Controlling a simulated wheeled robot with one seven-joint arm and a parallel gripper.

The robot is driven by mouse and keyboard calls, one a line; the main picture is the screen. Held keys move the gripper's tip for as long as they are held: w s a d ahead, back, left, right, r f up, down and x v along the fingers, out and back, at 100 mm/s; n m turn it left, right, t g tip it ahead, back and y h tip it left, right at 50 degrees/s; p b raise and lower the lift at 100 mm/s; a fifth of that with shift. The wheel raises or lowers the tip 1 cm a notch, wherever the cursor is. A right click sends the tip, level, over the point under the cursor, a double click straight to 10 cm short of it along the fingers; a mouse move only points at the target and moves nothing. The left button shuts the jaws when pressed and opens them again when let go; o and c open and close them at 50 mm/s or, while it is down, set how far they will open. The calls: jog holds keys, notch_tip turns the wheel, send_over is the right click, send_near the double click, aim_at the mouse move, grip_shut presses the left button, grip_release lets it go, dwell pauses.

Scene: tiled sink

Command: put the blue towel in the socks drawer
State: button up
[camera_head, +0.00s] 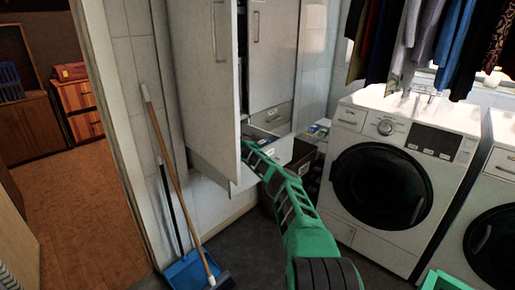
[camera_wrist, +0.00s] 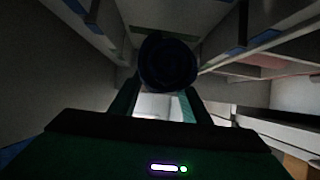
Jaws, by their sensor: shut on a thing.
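A rolled dark blue towel (camera_wrist: 168,62) sits between the fingers of my gripper (camera_wrist: 163,98) in the wrist view. The gripper is shut on it. In the head view my green arm reaches into the tall white cabinet (camera_head: 270,55), and the open door (camera_head: 205,80) hides the gripper's end and the towel. The labels are too small to read, so I cannot tell which is the socks drawer.
A washing machine (camera_head: 385,180) stands to the right, under hanging clothes (camera_head: 440,40). A broom (camera_head: 175,175) and a blue dustpan (camera_head: 187,270) lean on the wall at left. The wrist view shows dark shelf or drawer walls close on both sides.

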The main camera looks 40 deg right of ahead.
jog(key=shift+f, duration=0.4)
jog(key=o, duration=1.1)
jog(key=shift+f, duration=0.15)
jog(key=shift+s, duration=0.1)
jog(key=shift+r, duration=0.4)
jog(key=v, duration=0.7)
jog(key=shift+a+r, duration=0.25)
jog(key=shift+r, duration=0.15)
